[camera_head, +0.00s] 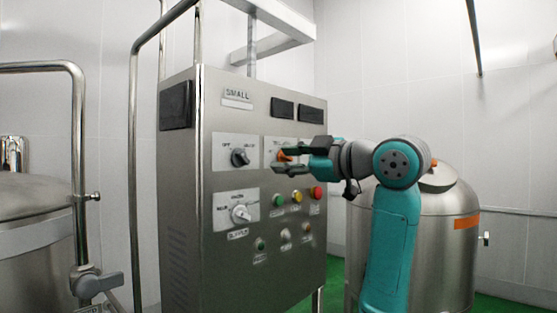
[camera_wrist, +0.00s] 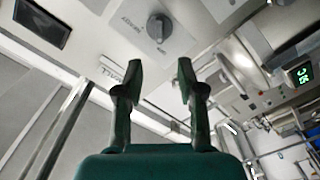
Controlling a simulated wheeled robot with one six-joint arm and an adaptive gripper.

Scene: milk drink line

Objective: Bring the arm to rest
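My gripper (camera_head: 284,157) is at the front of a steel control cabinet (camera_head: 235,262), in front of its upper right switch plate. An orange part (camera_head: 283,155) shows between its fingers in the head view; I cannot tell whether they touch it. In the wrist view my gripper (camera_wrist: 159,68) has its two fingers apart, with nothing held between them. A dark knob (camera_wrist: 158,27) on a light plate lies beyond the fingertips there. My arm (camera_head: 392,230) is bent, reaching left from the right side to the cabinet.
A dark knob (camera_head: 240,157) and a white knob (camera_head: 241,213) sit left of my gripper. Green, yellow and red buttons (camera_head: 297,196) lie below it. A steel tank (camera_head: 450,225) stands behind my arm. A metal rail (camera_head: 134,170) stands left of the cabinet.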

